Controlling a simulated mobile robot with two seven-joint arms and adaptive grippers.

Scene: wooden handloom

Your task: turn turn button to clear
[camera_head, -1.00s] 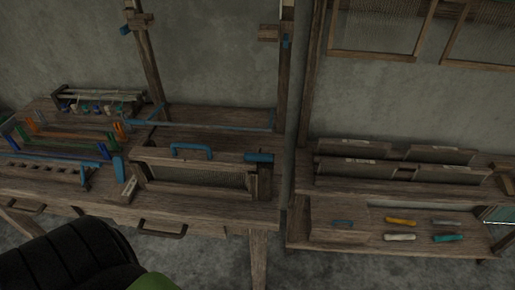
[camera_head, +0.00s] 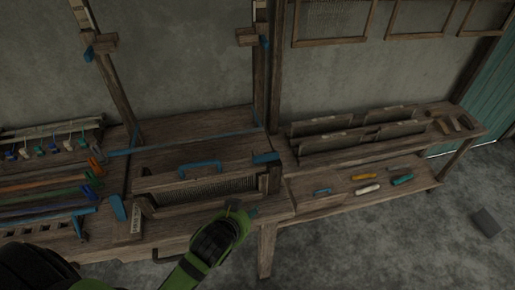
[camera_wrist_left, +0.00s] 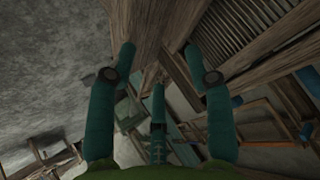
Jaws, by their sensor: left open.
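A wooden loom frame with a top bar (camera_head: 165,181) and a blue handle (camera_head: 199,167) sits on the bench. A blue piece (camera_head: 266,157) at the right end of that bar looks like the turn button, lying across roughly level. The fingertips are small and dark in the head view. My right gripper is out of view.
Blue, green and orange bars and small hanging pieces (camera_head: 40,151) crowd the bench at left. A lower shelf (camera_head: 335,205) at right holds coloured tools, including a yellow one (camera_head: 362,176). Wooden uprights (camera_head: 277,75) stand behind the frame.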

